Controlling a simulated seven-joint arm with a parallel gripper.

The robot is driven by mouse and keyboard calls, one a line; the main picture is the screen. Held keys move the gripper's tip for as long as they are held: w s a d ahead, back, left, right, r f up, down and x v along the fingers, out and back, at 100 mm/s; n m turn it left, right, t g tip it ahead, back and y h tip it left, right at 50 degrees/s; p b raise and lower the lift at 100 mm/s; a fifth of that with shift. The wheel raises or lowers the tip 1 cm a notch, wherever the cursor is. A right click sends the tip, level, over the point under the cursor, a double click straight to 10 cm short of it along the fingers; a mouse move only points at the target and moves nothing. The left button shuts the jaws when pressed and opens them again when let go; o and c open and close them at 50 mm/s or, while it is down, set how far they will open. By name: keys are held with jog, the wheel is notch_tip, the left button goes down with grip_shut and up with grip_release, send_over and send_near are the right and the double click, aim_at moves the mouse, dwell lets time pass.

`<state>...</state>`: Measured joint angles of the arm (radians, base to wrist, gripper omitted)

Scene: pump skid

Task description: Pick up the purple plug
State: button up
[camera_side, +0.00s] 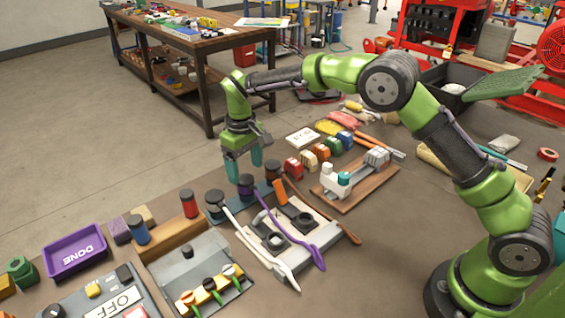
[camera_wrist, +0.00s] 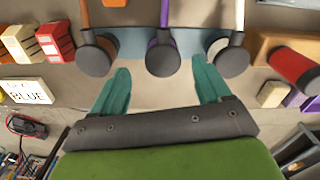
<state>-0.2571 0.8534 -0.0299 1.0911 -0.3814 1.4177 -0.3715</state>
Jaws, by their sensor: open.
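The purple plug (camera_side: 246,183) has a dark round cap and a purple cable that runs to the front right in the side view. In the wrist view the purple plug (camera_wrist: 162,58) is at the top centre, between two similar plugs. My gripper (camera_side: 245,166) is open and empty, with teal fingers pointing down just above the plug row. In the wrist view my gripper (camera_wrist: 162,76) has its fingertips apart, to either side of the purple plug's line. No contact shows. The plug's lower part is partly hidden.
A white-cabled plug (camera_side: 214,203) and a brown-cabled plug (camera_side: 272,169) stand close on either side, on a blue rack (camera_wrist: 130,42). A grey socket plate (camera_side: 318,235) lies in front. A purple DONE tray (camera_side: 75,250) and an OFF panel (camera_side: 115,302) are at left.

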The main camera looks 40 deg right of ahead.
aim_at(244, 177)
notch_tip(244, 177, down, 5)
jog(key=shift+w+a+f, duration=0.15)
jog(key=c, duration=1.2)
